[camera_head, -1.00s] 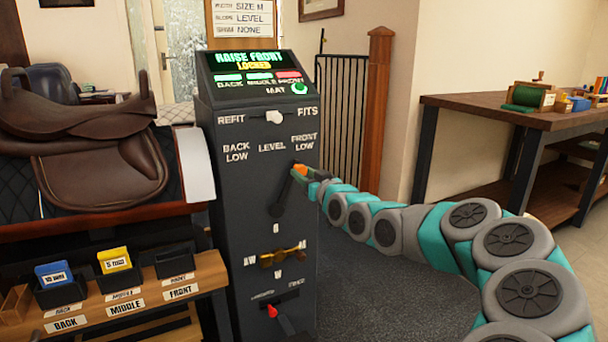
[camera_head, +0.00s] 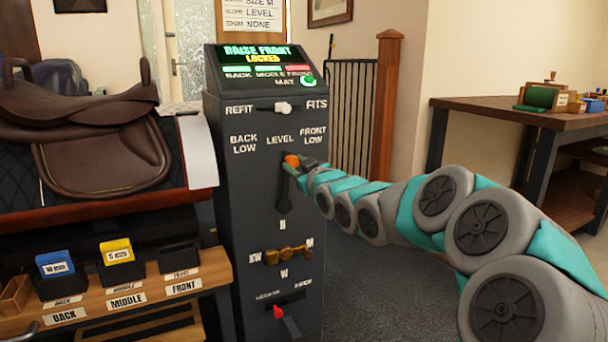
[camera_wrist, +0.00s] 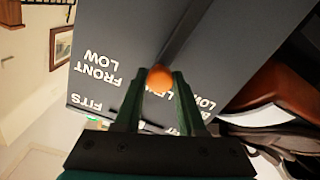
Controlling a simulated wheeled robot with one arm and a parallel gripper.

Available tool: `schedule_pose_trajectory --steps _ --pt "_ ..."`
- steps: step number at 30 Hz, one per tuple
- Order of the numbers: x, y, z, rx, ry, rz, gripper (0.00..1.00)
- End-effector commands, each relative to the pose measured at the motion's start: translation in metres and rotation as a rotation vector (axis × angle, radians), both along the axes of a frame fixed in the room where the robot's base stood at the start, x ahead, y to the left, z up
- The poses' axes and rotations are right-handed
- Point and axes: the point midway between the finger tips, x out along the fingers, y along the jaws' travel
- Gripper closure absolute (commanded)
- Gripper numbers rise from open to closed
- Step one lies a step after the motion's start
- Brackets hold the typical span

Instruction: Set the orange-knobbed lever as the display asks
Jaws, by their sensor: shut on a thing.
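The orange knob (camera_head: 291,160) of the lever (camera_head: 285,188) is between my gripper's fingers. My gripper (camera_head: 300,165) is shut on the knob; the wrist view also shows the orange knob (camera_wrist: 159,78) between the green fingers. The lever stands nearly upright below the LEVEL label, leaning slightly toward FRONT LOW. The display (camera_head: 252,56) on the dark post reads RAISE FRONT in green and LOCKED in yellow. Below it, the BACK and MIDDLE bars are green and the FRONT bar is red. A round lamp by MAT is green.
The post also carries a white REFIT/FITS knob (camera_head: 283,108), a brass knob (camera_head: 288,255) and a red-tipped lever (camera_head: 280,314). A saddle (camera_head: 90,135) stands left above a shelf (camera_head: 140,300) with labelled bins. A workbench (camera_head: 500,110) is at right.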

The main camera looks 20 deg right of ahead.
Motion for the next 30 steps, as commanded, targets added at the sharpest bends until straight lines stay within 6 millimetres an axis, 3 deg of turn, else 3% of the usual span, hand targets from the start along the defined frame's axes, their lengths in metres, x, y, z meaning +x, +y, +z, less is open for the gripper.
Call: schedule_pose_trajectory --steps 6,16,17,24,30 --pt "-0.0003 0.0107 -0.0012 -0.074 -0.002 0.001 1.0" --pt "-0.0002 0.0117 0.0 -0.08 -0.002 0.001 1.0" --pt "-0.0002 0.0117 0.0001 -0.08 -0.002 0.001 0.6" --pt "-0.0003 0.0114 0.0003 -0.079 -0.003 0.0 0.33" --pt "-0.0003 0.0112 0.0004 -0.079 -0.003 0.0 0.32"
